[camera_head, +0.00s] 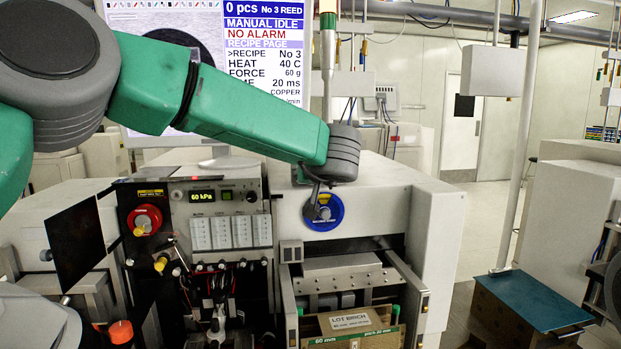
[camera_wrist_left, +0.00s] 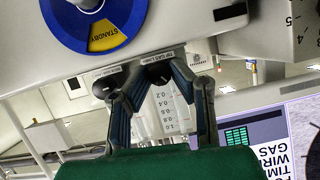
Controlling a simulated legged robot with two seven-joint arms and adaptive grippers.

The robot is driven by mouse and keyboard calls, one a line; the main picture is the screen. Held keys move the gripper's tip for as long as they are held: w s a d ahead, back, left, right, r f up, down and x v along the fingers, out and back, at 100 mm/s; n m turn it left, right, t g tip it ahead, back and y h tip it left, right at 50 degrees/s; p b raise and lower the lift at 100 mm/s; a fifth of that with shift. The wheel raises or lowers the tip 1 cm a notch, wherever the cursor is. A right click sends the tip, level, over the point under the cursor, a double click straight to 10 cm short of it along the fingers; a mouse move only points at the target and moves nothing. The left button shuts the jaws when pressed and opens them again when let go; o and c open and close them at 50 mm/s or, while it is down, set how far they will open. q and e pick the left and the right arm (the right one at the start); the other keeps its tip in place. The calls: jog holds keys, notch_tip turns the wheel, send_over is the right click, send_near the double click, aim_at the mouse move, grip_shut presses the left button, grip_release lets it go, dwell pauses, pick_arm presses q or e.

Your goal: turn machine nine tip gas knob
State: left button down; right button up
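The black tip gas knob (camera_wrist_left: 158,72) is in the left wrist view, under a label beginning "TIP GAS" on the machine's front. My left gripper (camera_wrist_left: 156,68) has one finger on each side of this knob. I cannot tell whether the fingers touch or grip it. In the head view my green left arm reaches across the machine, and the gripper (camera_head: 314,208) is beside the blue dial, partly hidden by the wrist. The knob cannot be made out there. My right gripper is not in view.
A second black knob (camera_wrist_left: 103,86) is close to the left finger. The blue and yellow standby dial (camera_wrist_left: 98,22) is just above. A graduated flow scale (camera_wrist_left: 168,105) shows between the fingers. The monitor (camera_head: 262,50) reads "No alarm". The control panel (camera_head: 222,205) reads 60 kPa.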

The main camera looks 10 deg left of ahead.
pick_arm(q)
jog(key=shift+a+n+h+p, duration=0.15)
jog(key=shift+n+h+p, duration=0.25)
jog(key=shift+h+p, duration=0.15)
jog(key=shift+s+n+t+h+b, duration=0.1)
jog(key=shift+n+t+h+b, duration=0.6)
jog(key=shift+n, duration=0.7)
jog(key=shift+p, duration=0.3)
jog(key=c, duration=1.4)
grip_release()
jog(key=shift+f, duration=0.1)
